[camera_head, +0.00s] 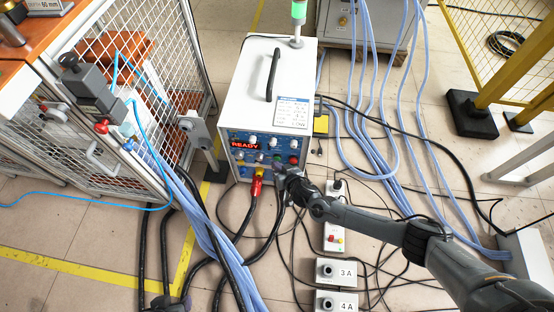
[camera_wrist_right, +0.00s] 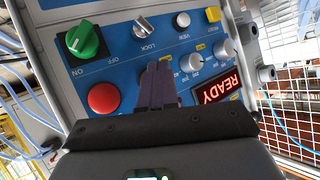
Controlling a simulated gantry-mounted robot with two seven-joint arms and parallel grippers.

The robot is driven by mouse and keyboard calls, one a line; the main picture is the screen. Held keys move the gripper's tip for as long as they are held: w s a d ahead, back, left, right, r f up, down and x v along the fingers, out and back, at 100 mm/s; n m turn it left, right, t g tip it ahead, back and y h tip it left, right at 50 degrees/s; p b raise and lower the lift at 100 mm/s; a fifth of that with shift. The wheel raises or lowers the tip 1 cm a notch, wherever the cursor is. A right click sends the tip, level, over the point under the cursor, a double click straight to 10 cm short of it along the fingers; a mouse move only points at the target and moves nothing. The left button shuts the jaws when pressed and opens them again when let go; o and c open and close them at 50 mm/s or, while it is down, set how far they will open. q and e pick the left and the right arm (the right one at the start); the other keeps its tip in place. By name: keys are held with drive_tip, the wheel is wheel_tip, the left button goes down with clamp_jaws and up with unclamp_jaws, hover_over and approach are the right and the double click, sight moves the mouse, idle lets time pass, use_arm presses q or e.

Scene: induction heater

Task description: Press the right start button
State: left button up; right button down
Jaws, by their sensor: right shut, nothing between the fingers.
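The heater (camera_head: 265,90) is a white box with a blue front control panel (camera_wrist_right: 130,45) and a lit READY display (camera_head: 244,144), which shows upside down in the wrist view (camera_wrist_right: 216,88). My right gripper (camera_head: 284,172) is at the lower right part of this panel. In the wrist view its closed fingers (camera_wrist_right: 158,72) point at the panel, between the red button (camera_wrist_right: 103,98) and the small white knobs (camera_wrist_right: 190,62). The fingers hide part of the panel. I cannot tell which control is the right start button, nor whether the tips touch the panel.
A green knob (camera_wrist_right: 83,40), a lock switch (camera_wrist_right: 143,27) and a yellow control (camera_wrist_right: 214,14) are close to the fingers. A red connector (camera_head: 257,186) and cables hang below the panel. A mesh cage (camera_head: 130,60) stands left; blue hoses (camera_head: 370,130) run at right.

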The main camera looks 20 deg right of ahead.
drive_tip(key=shift+w+d, duration=0.2)
drive_tip(key=shift+w, duration=0.15)
idle(0.4)
drive_tip(key=shift+s+a, duration=0.1)
drive_tip(key=shift+s, duration=0.05)
drive_tip(key=shift+s+a+p, duration=0.3)
drive_tip(key=shift+s+p, duration=0.2)
drive_tip(key=shift+s, duration=0.05)
idle(0.4)
drive_tip(key=s+a+p, duration=0.1)
drive_tip(key=s, duration=0.2)
drive_tip(key=s+a+p, duration=0.1)
drive_tip(key=shift+s+a+p, duration=0.15)
drive_tip(key=shift+a+p, duration=0.15)
drive_tip(key=shift+p, duration=0.05)
